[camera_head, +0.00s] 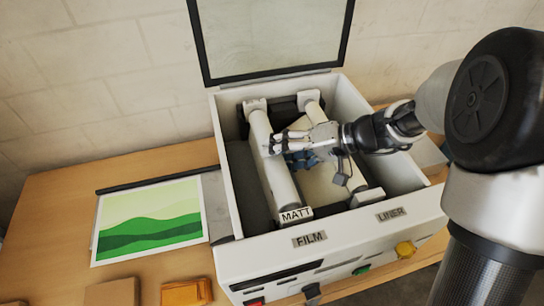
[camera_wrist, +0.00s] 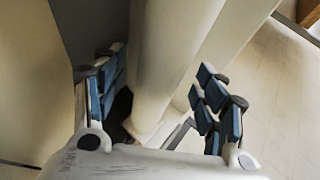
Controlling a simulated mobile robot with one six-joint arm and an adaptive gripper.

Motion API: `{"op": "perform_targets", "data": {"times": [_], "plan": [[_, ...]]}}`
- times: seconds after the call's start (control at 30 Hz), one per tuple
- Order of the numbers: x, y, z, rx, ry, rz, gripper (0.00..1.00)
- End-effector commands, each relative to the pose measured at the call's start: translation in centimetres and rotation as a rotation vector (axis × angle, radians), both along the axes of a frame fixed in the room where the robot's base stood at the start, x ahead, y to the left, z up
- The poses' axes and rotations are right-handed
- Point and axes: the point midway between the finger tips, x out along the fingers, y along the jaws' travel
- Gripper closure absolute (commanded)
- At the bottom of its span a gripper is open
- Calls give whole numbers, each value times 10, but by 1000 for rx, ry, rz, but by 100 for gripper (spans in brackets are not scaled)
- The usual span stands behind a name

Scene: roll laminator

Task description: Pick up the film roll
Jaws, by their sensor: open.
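The film roll (camera_head: 280,185) is a long white cylinder with a MATT tag at its near end. It lies in the open laminator, behind the FILM label. In the wrist view the white roll (camera_wrist: 168,50) runs between my two fingers. My gripper (camera_head: 281,147) is over the roll's middle part, with its fingers spread. In the wrist view my gripper (camera_wrist: 157,85) has blue-padded fingers, one on each side of the roll, and gaps show beside it. I cannot tell whether a finger touches it. Part of the roll is hidden by my gripper in the head view.
The laminator (camera_head: 228,150) has high white side walls around the roll and a raised glass lid (camera_head: 270,35). The LINER label (camera_head: 391,213) marks its right side. A green landscape print (camera_head: 150,220) lies on the table to the left, by orange and brown blocks (camera_head: 187,292).

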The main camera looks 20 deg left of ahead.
Motion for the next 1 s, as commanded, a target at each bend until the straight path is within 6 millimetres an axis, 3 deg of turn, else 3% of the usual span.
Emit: {"op": "perform_targets", "data": {"times": [0.2, 0.47, 1.0], "plan": [[-3, 24, -15, -1, 1, 2, 34], [-3, 26, -15, 0, 0, 1, 34], [-2, 25, -15, 0, 0, 1, 70]]}}
